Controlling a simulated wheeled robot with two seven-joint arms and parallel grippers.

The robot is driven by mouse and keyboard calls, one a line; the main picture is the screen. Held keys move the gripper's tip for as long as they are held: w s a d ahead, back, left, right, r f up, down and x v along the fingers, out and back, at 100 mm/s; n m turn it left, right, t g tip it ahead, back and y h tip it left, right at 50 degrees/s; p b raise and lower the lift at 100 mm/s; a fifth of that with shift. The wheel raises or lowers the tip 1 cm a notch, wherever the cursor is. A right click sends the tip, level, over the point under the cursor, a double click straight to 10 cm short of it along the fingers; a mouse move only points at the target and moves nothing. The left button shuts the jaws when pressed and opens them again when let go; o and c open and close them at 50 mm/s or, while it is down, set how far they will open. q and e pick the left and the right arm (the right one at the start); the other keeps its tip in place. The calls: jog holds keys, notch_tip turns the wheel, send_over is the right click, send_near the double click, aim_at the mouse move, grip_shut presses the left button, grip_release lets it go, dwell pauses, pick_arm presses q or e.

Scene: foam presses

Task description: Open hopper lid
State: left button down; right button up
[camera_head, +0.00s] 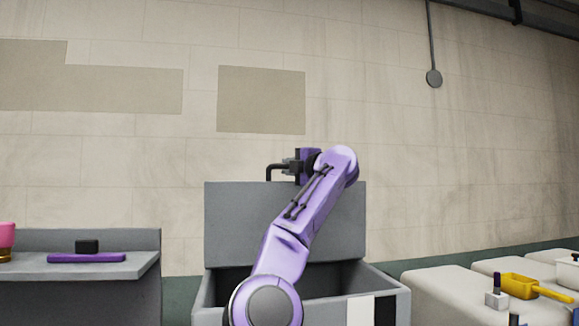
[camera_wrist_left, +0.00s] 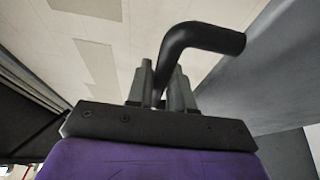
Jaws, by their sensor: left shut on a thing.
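The grey hopper (camera_head: 394,292) stands in front of me in the head view. Its grey lid (camera_head: 235,222) stands raised, about upright, at the back, and the dark inside of the hopper shows below it. A black bent handle (camera_head: 270,171) sits at the lid's top edge. My left gripper (camera_head: 287,167) is at the handle, with my purple arm reaching up across the lid. In the left wrist view the fingers (camera_wrist_left: 164,90) are closed around one leg of the black handle (camera_wrist_left: 205,38). My right gripper is not in view.
A grey bench (camera_head: 110,268) at the left holds a purple bar (camera_head: 86,258), a black block (camera_head: 87,246) and a pink item (camera_head: 6,237). Pale blocks (camera_head: 450,293) at the right carry a yellow scoop (camera_head: 520,286) and small tools. A plain wall stands behind.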

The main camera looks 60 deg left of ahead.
pick_arm(q)
jog(key=c, duration=1.1)
grip_release()
jog(key=shift+w, duration=0.1)
jog(key=shift+d+f+b, duration=0.15)
jog(key=shift+d+b, duration=0.15)
jog(key=shift+d, duration=0.05)
jog(key=d+b, duration=0.3)
jog(key=d, duration=0.7)
jog(key=shift+w+f+b, duration=0.15)
jog(key=shift+w+b, duration=0.25)
jog(key=shift+a, duration=0.1)
